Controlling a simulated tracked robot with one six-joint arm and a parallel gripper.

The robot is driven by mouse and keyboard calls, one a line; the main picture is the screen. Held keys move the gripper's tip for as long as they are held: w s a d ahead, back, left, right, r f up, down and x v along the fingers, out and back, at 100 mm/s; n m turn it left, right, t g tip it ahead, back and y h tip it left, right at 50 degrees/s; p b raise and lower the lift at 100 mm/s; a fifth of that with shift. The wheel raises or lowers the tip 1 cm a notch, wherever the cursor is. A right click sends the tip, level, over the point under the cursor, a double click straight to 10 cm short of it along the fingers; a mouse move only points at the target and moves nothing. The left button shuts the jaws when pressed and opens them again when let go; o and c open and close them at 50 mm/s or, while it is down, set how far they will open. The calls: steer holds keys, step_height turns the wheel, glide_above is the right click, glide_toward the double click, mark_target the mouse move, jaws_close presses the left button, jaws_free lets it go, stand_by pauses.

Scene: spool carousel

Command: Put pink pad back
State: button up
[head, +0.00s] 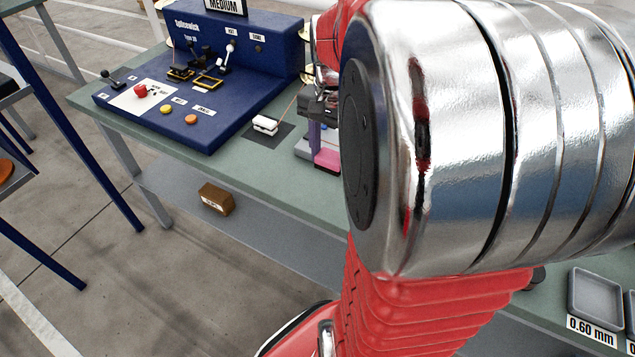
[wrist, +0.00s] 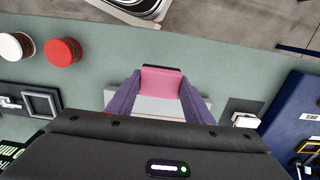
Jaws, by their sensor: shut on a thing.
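The pink pad (wrist: 161,80) lies between the two purple fingers of my gripper (wrist: 159,88) in the wrist view. The fingers are shut on its sides. A pale grey-white block (wrist: 155,106) shows between the fingers nearer the camera; I cannot tell whether it touches the pad. In the head view the pink pad (head: 327,161) shows low beside a purple finger of my gripper (head: 315,138), over the green bench. My own arm hides the rest of the gripper and much of the bench there.
A blue machine (head: 215,85) with levers and buttons stands on the bench to the left. A white piece lies on a dark mat (head: 268,136) near the gripper. A red round piece (wrist: 62,51) is at left in the wrist view. A grey tray (head: 595,298) is at lower right.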

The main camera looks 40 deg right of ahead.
glide_above(329, 196)
steer(key=shift+f, duration=3.15)
steer(key=shift+f, duration=1.85)
steer(key=shift+f, duration=0.1)
steer(key=o, duration=1)
